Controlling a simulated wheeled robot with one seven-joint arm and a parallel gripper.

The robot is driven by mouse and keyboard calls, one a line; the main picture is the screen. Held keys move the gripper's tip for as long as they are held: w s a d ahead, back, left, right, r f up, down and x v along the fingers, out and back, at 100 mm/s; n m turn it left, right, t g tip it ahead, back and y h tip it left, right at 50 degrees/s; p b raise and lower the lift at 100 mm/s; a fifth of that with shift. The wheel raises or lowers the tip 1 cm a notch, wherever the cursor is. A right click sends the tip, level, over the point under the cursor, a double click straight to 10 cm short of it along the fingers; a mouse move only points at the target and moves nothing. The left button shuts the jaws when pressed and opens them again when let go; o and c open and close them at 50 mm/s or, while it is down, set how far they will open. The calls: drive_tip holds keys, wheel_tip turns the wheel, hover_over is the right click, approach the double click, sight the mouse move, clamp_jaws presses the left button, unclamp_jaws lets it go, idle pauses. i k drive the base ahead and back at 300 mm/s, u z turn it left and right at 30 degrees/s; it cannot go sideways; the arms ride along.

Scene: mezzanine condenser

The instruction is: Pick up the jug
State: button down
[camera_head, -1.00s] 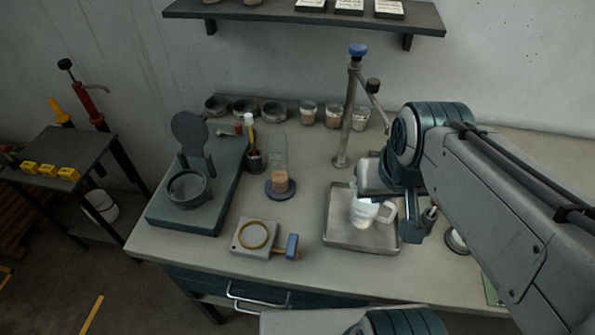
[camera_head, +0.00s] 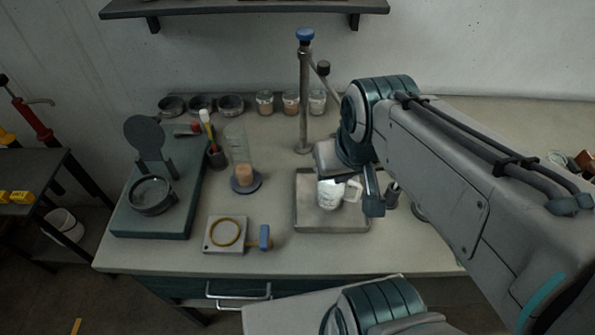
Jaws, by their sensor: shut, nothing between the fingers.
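The white jug (camera_head: 329,194) stands in the shallow metal tray (camera_head: 310,225) on the bench, its handle (camera_head: 353,191) towards the right. My gripper (camera_head: 373,200) is just right of the jug's handle, over the tray's right side, and points down. Its fingers are shut with nothing held. The upper part of the jug is partly hidden behind my wrist. I cannot tell whether the gripper touches the handle.
A metal post with a blue knob (camera_head: 305,37) rises behind the tray. Left are a glass cylinder (camera_head: 238,149), a square plate with a ring (camera_head: 225,234) and a dark green stand (camera_head: 150,222). Small jars (camera_head: 291,103) line the back.

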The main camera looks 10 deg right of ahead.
sight(330, 196)
drive_tip(key=k, duration=0.5)
drive_tip(key=u, duration=1.35)
drive_tip(key=k, duration=0.9)
drive_tip(key=z, duration=1.15)
drive_tip(key=i, duration=1)
drive_tip(key=u, duration=0.05)
